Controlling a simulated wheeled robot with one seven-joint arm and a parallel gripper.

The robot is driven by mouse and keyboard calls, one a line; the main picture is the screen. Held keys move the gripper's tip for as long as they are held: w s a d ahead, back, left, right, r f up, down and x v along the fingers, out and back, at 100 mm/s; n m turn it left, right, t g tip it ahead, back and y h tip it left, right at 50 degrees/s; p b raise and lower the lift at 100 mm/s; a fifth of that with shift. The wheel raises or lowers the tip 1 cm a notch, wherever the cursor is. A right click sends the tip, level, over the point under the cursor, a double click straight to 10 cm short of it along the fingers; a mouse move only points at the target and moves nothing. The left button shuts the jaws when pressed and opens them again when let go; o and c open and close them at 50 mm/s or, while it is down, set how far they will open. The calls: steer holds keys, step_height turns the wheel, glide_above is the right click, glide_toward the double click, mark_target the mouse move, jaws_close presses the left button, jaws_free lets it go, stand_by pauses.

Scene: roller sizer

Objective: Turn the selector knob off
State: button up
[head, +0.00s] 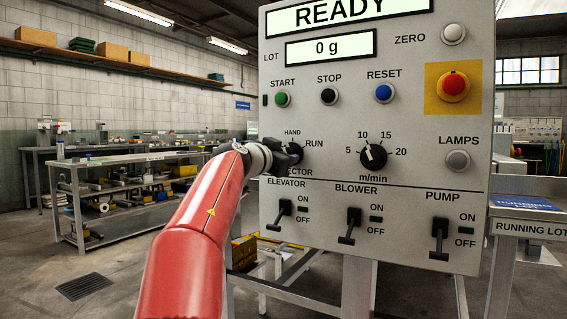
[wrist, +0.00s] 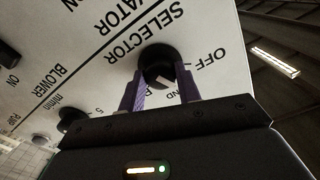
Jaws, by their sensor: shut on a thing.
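The selector knob (head: 295,152) is a black round knob on the left of the grey control panel (head: 325,180), above the elevator switch. HAND shows above it and RUN to its right. In the wrist view the knob (wrist: 157,64) sits between the two purple fingers of my gripper (wrist: 160,92), and OFF is printed to its right. My gripper (head: 284,158) is shut on the knob from the left. A white mark shows on the knob's near side, by the part-hidden HAND label; its exact setting is hard to tell.
The speed dial (head: 373,156) is right of the knob. Start (head: 282,99), stop (head: 328,96) and reset (head: 384,92) buttons are above. The elevator (head: 283,211), blower (head: 350,225) and pump (head: 439,236) levers are below. A red emergency button (head: 454,84) is at right.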

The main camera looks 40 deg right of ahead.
steer(key=shift+r+n+b, duration=0.15)
steer(key=shift+n+b, duration=0.6)
steer(key=shift+n, duration=2.75)
steer(key=o, duration=1)
steer(key=shift+c, duration=0.2)
steer(key=b+v, duration=0.4)
steer(key=v, duration=0.3)
steer(key=shift+s+a, duration=0.2)
steer(key=shift+a, duration=0.2)
